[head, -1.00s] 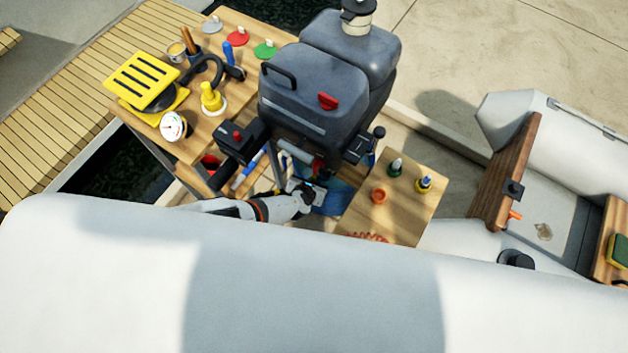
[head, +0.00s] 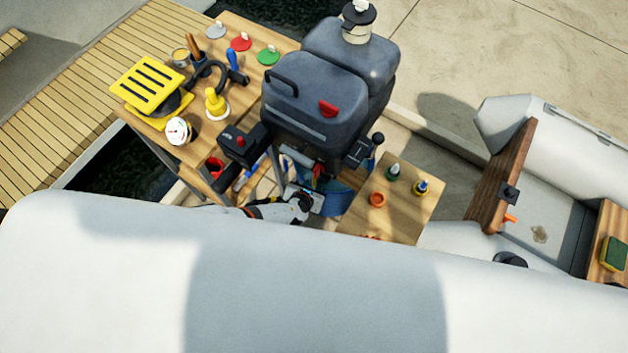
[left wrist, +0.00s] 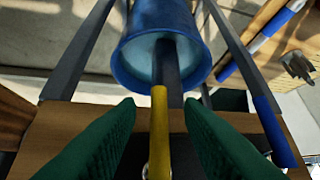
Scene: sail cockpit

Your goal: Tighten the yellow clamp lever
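The yellow clamp lever (left wrist: 159,130) points up the middle of the left wrist view. Its far end meets a dark bar in front of a blue bucket-like cylinder (left wrist: 160,45). The green fingers of my left gripper (left wrist: 160,108) stand apart on either side of the lever, with a visible gap on each side. In the head view my left gripper (head: 312,197) is low beside the outboard motor (head: 315,100), below its cowl. The lever is not clearly visible there. My right gripper is not in view.
A wooden table (head: 265,25) with a yellow pump and other tools stands at left. A small wooden table (head: 410,205) with bottles is right of my gripper. A pale inflatable tube (head: 100,270) fills the foreground. The motor overhangs my gripper.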

